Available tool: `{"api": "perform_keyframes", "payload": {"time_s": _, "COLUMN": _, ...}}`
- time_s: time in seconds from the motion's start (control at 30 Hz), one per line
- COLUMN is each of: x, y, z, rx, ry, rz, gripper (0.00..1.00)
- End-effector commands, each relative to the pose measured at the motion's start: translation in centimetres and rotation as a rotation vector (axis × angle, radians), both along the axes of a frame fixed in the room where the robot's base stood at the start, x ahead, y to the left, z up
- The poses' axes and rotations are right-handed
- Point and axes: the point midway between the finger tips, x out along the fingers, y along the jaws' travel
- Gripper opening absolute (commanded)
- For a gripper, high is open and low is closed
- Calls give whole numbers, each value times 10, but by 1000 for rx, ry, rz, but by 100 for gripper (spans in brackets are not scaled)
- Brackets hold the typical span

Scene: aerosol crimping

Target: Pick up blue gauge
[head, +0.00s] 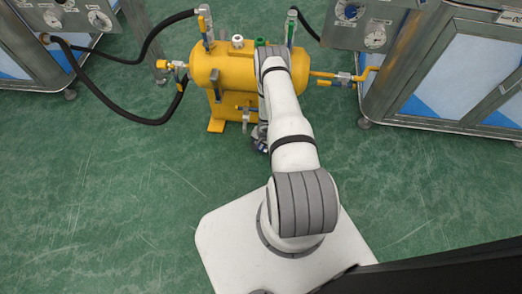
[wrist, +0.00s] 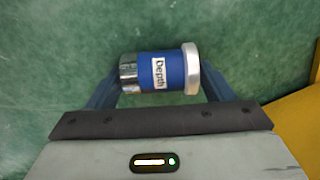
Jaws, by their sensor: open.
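The blue gauge (wrist: 174,72) shows in the wrist view as a short cylinder lying crosswise. It has a blue middle with a white "Depth" label, a shiny metal left end and a pale silver right end. My gripper (wrist: 160,74) is open, with one dark blue finger beside each end of the gauge. The fingertips are partly hidden behind the gauge, and I cannot tell whether either finger touches it. In the head view my gripper (head: 260,143) is low in front of the yellow tank, mostly hidden by my arm. I cannot make out the gauge there.
The yellow tank (head: 228,68) carries valves, fittings and side pipes. Black hoses (head: 140,121) loop to its left. Metal-framed cabinets stand at the left (head: 80,58) and right (head: 450,78). The green floor (head: 110,210) is clear in front. A yellow surface (wrist: 298,125) is close at the wrist view's right.

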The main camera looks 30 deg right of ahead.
Motion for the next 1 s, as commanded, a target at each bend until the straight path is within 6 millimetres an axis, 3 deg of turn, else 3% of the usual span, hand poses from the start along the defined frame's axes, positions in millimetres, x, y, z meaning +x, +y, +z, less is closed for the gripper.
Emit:
{"api": "perform_keyframes", "payload": {"time_s": 0.27, "x": 1, "y": 0, "z": -2, "rx": 0, "ry": 0, "rz": 0, "gripper": 74}}
{"api": "perform_keyframes", "payload": {"time_s": 0.77, "x": 1, "y": 1, "z": -1, "rx": 0, "ry": 0, "rz": 1, "gripper": 33}}
{"api": "perform_keyframes", "payload": {"time_s": 1.0, "x": 1, "y": 1, "z": -1, "rx": 0, "ry": 0, "rz": 1, "gripper": 32}}
